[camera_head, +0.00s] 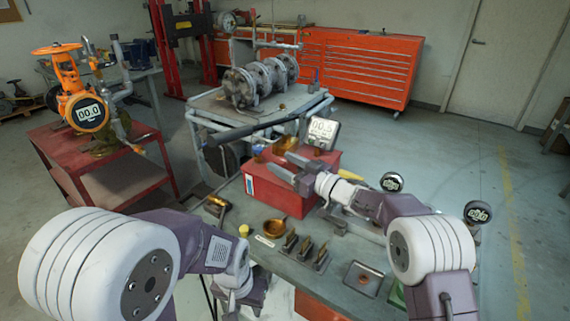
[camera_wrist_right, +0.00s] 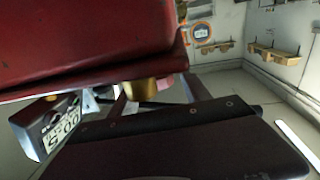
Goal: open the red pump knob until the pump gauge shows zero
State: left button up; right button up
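The red pump (camera_head: 318,174) is a red box on the workbench, also filling the top left of the right wrist view (camera_wrist_right: 85,35). Its gauge (camera_head: 322,133) stands at the back right of its top and seems to read 00.5; the gauge also shows in the wrist view (camera_wrist_right: 60,127). A brass knob (camera_head: 287,143) sits on top, beside the gauge. A brass piece (camera_wrist_right: 140,90) also shows in the wrist view. My right gripper (camera_head: 277,161) is open and empty above the box, its fingertips just short of the knob. My left gripper (camera_head: 245,291) is low; its fingers are unclear.
Small brass fittings (camera_head: 276,228) and dark holders (camera_head: 306,250) lie on the bench front (camera_head: 335,265). A black lever (camera_head: 248,130) extends behind the pump. An orange valve (camera_head: 86,110) with a gauge reading 00.0 stands on a red table at left. Two round gauges (camera_head: 391,181) sit at right.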

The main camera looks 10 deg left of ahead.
jog(key=shift+f, duration=0.1)
jog(key=b+v, duration=0.4)
jog(key=b, duration=0.4)
jog(key=b+v, duration=0.4)
jog(key=b, duration=0.4)
jog(key=shift+d+f, duration=0.15)
jog(key=shift+f, duration=0.1)
jog(key=shift+s+d+r+b, duration=0.25)
jog(key=shift+d+r+b, duration=0.05)
jog(key=shift+b, duration=0.3)
